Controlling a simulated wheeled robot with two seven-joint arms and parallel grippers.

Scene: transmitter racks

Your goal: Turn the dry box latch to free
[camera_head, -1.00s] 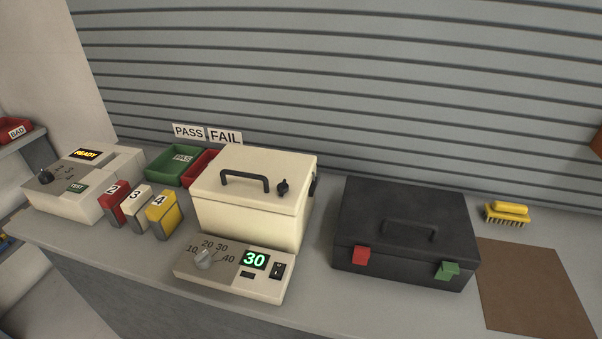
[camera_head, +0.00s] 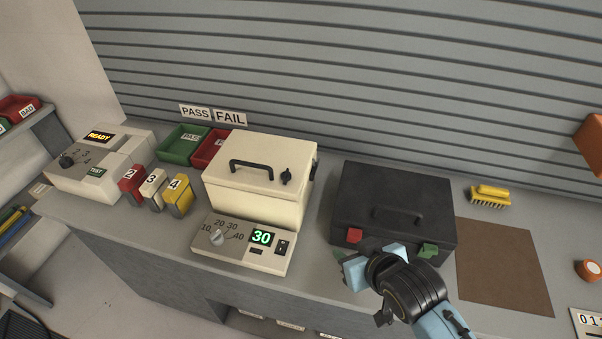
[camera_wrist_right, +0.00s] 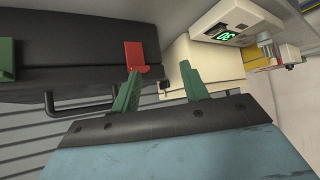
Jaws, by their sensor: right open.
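The cream dry box (camera_head: 255,205) stands mid-bench, lid shut, with a black carry handle (camera_head: 250,166) on top. A small black latch knob (camera_head: 286,176) sits on the lid right of the handle. Another dark fitting shows on the box's right side. My right gripper (camera_head: 352,262) is in front of the black case, right of and apart from the dry box; its fingers are hardly visible there. In the right wrist view its green fingers (camera_wrist_right: 161,82) are apart with nothing held, and the cream box (camera_wrist_right: 215,72) lies beyond them. My left gripper is out of view.
The black case (camera_head: 390,205) has red (camera_head: 354,236) and green latches close by my right gripper. A control unit (camera_head: 240,246) reading 30 stands before the dry box. Numbered blocks (camera_head: 153,188) and trays stand left. A brown mat (camera_head: 505,268) lies right.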

